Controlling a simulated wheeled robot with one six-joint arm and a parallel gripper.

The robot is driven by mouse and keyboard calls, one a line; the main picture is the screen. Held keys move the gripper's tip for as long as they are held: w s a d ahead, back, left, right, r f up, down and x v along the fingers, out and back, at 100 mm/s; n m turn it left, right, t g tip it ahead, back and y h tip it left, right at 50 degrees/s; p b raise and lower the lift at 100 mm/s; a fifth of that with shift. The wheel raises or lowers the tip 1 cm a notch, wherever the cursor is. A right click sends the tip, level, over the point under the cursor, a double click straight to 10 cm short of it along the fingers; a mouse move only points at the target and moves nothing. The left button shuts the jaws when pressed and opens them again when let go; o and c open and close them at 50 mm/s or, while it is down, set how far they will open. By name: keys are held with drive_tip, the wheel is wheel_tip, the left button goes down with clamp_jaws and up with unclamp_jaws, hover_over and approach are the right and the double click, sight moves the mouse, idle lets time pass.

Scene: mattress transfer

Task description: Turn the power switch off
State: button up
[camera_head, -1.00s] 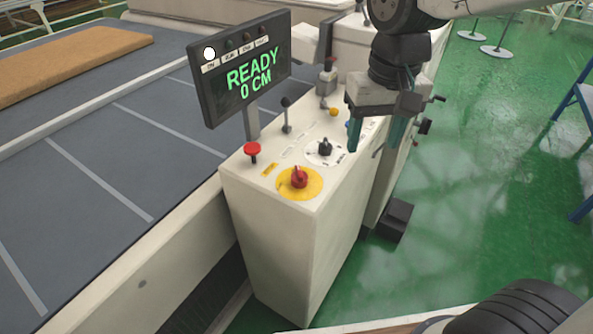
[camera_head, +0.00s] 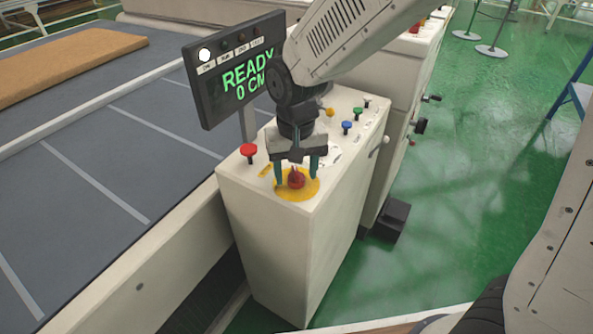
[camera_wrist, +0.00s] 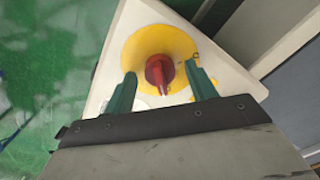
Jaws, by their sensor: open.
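The red rotary power switch (camera_head: 296,180) sits on a yellow round plate (camera_head: 283,194) at the near end of the cream control cabinet's top. My gripper (camera_head: 297,176) points down over it, with its green fingers apart on either side of the knob. In the wrist view the red knob (camera_wrist: 160,72) lies on the yellow plate (camera_wrist: 135,45), a little beyond and between the open fingertips (camera_wrist: 161,77). I see gaps between the knob and both fingers there. The display (camera_head: 243,65) reads READY and 0 CM, partly covered by my arm, with a white lamp (camera_head: 204,55) lit.
A red mushroom button (camera_head: 249,151) stands left of my gripper. Blue (camera_head: 347,127) and green (camera_head: 359,114) buttons are farther back on the cabinet. A grey conveyor bed (camera_head: 120,150) with a tan mattress (camera_head: 60,65) lies left. Green floor on the right is mostly open.

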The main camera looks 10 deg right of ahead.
drive_tip(key=shift+f, duration=0.25)
drive_tip(key=c, duration=1)
